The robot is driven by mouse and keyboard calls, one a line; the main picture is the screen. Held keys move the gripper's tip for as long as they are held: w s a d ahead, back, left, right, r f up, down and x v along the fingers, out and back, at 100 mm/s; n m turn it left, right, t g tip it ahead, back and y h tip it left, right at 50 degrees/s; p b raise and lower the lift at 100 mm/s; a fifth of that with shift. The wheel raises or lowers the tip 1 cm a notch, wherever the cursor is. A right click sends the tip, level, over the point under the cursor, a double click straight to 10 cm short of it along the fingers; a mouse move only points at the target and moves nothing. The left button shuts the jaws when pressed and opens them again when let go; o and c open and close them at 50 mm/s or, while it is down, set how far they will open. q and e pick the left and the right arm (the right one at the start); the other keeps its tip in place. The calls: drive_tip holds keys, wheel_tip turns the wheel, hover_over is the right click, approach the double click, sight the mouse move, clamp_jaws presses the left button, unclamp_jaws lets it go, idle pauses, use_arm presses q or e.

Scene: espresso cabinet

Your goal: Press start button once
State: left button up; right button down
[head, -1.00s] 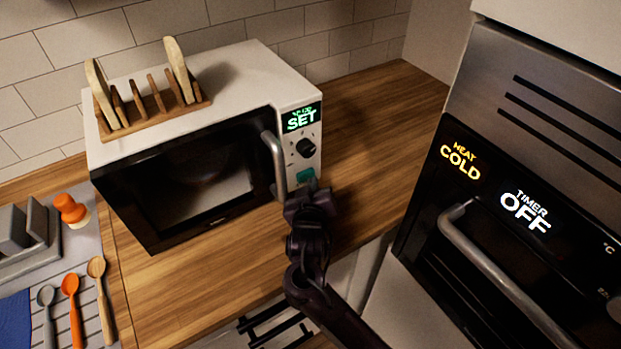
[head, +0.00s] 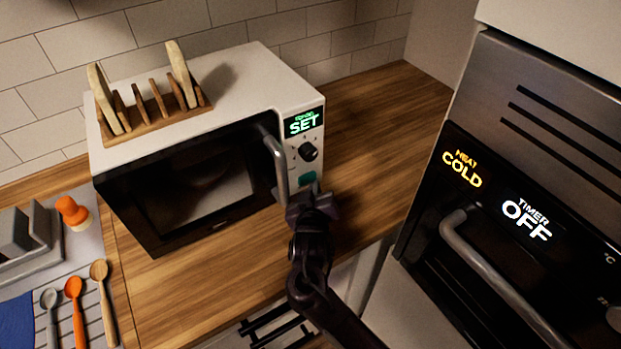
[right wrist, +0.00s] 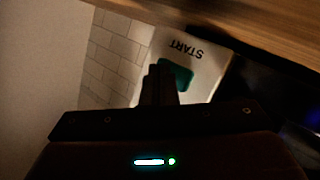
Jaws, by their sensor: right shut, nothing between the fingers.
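The white microwave (head: 255,70) stands on the wooden counter with its door shut. Its green start button (head: 307,178) is low on the control panel, under a dark knob (head: 308,152) and a lit display reading SET (head: 304,122). My right gripper (head: 306,196) is shut and empty, just in front of and below the button. In the right wrist view the fingertips (right wrist: 160,72) overlap one edge of the green button (right wrist: 178,75), beside the word START; whether they touch it I cannot tell. My left gripper is not in view.
The microwave door handle (head: 275,160) is close to the left of my right gripper. A wooden rack (head: 152,108) stands on the microwave. An oven (head: 520,200) reading COLD and OFF is at right. Spoons (head: 75,300) lie at left. Counter right of the microwave is clear.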

drive_tip(key=shift+w+a+r, duration=0.25)
drive_tip(key=shift+a+r, duration=0.05)
drive_tip(key=shift+r, duration=0.4)
drive_tip(key=shift+s+d+f+p, duration=0.15)
drive_tip(key=shift+s+d+p, duration=0.2)
drive_tip(key=shift+p, duration=0.65)
drive_tip(key=s+d+p, duration=0.2)
drive_tip(key=shift+s+f, duration=0.35)
drive_tip(key=shift+s, duration=0.05)
drive_tip(key=shift+s+d, duration=0.15)
drive_tip(key=shift+f, duration=0.15)
drive_tip(key=shift+f, duration=0.1)
